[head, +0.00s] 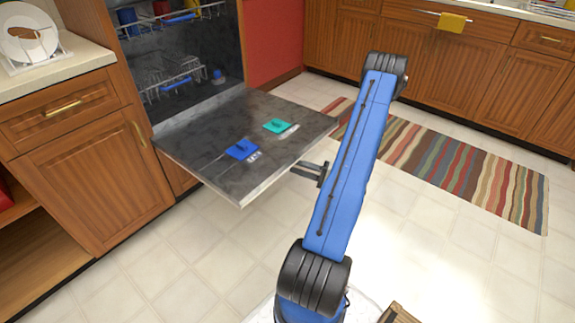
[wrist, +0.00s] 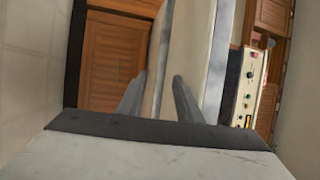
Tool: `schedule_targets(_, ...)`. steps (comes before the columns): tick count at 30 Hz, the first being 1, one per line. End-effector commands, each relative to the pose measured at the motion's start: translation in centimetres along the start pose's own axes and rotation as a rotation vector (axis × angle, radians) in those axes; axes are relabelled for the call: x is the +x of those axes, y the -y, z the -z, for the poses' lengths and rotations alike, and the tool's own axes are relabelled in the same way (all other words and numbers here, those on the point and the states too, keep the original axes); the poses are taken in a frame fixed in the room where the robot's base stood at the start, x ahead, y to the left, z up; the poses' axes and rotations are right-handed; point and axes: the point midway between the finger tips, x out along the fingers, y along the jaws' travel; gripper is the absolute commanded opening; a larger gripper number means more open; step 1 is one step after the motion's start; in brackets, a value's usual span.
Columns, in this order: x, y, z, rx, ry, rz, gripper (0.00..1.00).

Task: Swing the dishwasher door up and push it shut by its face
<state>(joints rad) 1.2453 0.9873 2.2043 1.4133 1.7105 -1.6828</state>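The dishwasher door (head: 205,158) hangs open, lowered to roughly level, in front of the dishwasher cavity (head: 178,50). Its dark inner face is up and carries a blue piece and a teal piece. My gripper (head: 300,170) is beside the door's right-hand free edge in the head view, close to it; I cannot tell if it touches. In the wrist view my gripper (wrist: 160,77) shows two fingers apart, with a pale, edge-like band of the door (wrist: 195,50) beyond them. A beige control panel with knobs (wrist: 250,85) shows at the right there.
Racks with dishes (head: 172,78) sit inside the dishwasher. Wooden cabinets (head: 95,180) flank it at left. A striped rug (head: 460,170) lies on the tiled floor to the right. A wooden item (head: 398,314) is at the bottom edge. The floor before the door is clear.

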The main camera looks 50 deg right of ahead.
Motion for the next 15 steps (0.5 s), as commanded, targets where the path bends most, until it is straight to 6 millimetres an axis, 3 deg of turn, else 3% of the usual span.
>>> schedule_targets(6,3.1,0.0,-0.1,0.001,0.002,0.000,0.33)
schedule_targets(15,4.8,0.0,-0.1,0.001,0.000,0.000,0.33)
